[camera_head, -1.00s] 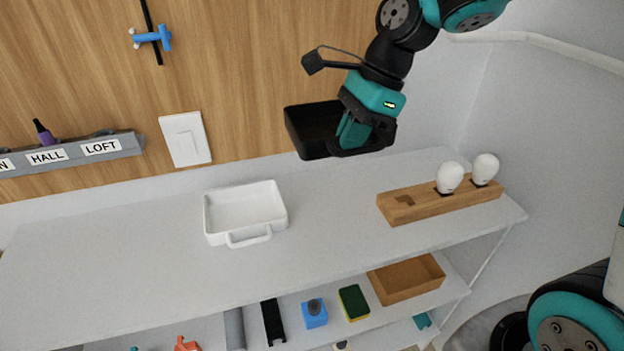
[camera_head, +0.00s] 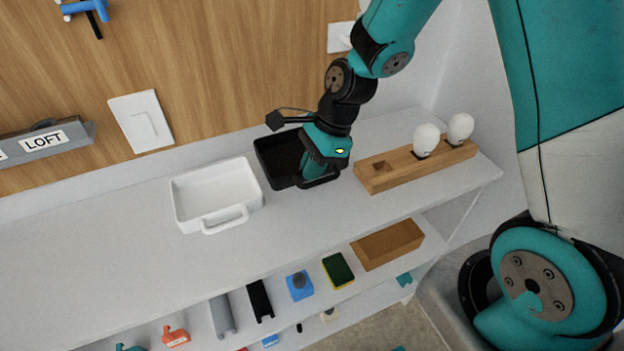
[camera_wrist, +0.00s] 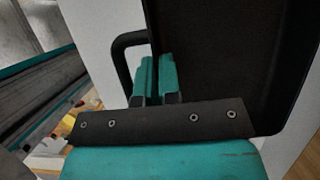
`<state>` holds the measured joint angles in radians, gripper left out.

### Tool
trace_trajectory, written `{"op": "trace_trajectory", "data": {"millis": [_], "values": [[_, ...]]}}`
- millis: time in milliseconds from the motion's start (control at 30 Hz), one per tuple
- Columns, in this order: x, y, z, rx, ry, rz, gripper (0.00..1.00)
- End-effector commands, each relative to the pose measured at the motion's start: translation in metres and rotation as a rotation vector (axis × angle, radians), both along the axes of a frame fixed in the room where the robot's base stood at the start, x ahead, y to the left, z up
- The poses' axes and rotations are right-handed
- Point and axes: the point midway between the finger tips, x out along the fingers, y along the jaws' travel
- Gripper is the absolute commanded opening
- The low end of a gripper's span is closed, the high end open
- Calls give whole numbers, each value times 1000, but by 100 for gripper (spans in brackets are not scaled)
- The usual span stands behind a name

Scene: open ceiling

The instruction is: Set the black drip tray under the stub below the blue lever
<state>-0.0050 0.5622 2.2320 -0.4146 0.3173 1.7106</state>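The black drip tray (camera_head: 270,152) is level at or just above the shelf top, right of the white tray; I cannot tell if it touches. The blue lever (camera_head: 84,10) is at the top left on the wood wall, cut by the picture edge. A short black stub (camera_head: 95,28) hangs below it.
A white tray (camera_head: 180,215) sits close left of the black tray. A wooden block (camera_head: 378,178) with two white bulbs stands to the right. The shelf top is clear at left. A grey labelled rail (camera_head: 70,137) and white plate (camera_head: 141,122) are on the wall.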

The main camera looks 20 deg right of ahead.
Motion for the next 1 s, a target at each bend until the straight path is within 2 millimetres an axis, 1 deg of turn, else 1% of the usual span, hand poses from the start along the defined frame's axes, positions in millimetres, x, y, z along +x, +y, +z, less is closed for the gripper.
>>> {"op": "trace_trajectory", "data": {"millis": [67,200,300,667,767,800,1000], "values": [[0,0,-7,0,2,-1,0],[-1,-1,-28,0,4,-2,0],[0,-1,-38,0,2,-2,0],[0,-1,-43,0,0,-2,0],[0,-1,-43,0,0,-2,20],[0,-1,-43,0,0,-2,29],[0,-1,-43,0,0,-2,29]]}}
